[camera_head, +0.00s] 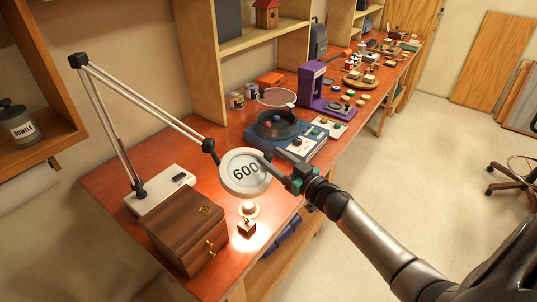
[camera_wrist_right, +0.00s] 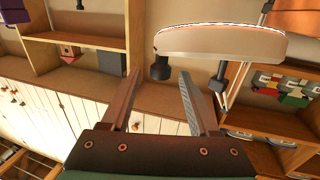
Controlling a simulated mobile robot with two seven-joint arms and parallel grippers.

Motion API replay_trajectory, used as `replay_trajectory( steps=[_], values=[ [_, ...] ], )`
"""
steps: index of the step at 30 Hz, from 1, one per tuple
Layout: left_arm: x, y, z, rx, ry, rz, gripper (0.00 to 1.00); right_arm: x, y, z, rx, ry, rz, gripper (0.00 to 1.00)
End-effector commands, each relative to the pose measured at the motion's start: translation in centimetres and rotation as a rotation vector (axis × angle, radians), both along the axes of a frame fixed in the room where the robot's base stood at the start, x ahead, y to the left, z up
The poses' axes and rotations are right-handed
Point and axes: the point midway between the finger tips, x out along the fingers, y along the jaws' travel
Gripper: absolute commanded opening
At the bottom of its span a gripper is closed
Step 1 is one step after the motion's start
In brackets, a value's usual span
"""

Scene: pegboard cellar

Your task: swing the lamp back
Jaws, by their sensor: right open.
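The lamp has a white jointed arm (camera_head: 145,104) rising from a white base (camera_head: 150,198) at the table's left end. Its round head (camera_head: 233,183), marked 600 on top, hangs over the red table near the front edge. The head shows edge-on in the right wrist view (camera_wrist_right: 222,43), with a dark knob (camera_wrist_right: 160,69) below its left side. My right gripper (camera_head: 267,166) is at the right side of the head. In the wrist view its jaws (camera_wrist_right: 157,76) are open, with the knob near the gap between the tips; I cannot tell whether they touch. My left gripper is not in view.
A wooden box (camera_head: 180,236) stands left of the head. A small brass-coloured block (camera_head: 247,228) lies below it. A blue machine with a black bowl (camera_head: 287,138) and a purple stand (camera_head: 313,92) are farther back. The floor at right (camera_head: 410,150) is mostly clear.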

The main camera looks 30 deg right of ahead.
Motion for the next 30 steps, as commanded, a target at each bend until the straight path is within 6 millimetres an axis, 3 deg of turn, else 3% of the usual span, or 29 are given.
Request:
replay_trajectory(
  steps=[7,19,30],
  values=[
    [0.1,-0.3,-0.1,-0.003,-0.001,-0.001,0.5,2.0,0.4,0.0,0.002,-0.001,0.0,0.61],
    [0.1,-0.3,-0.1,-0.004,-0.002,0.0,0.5,2.4,0.4,0.0,0.001,0.0,0.0,0.6],
    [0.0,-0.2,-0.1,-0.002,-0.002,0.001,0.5,2.3,0.4,0.0,0.001,0.0,0.0,0.18]
  ],
)
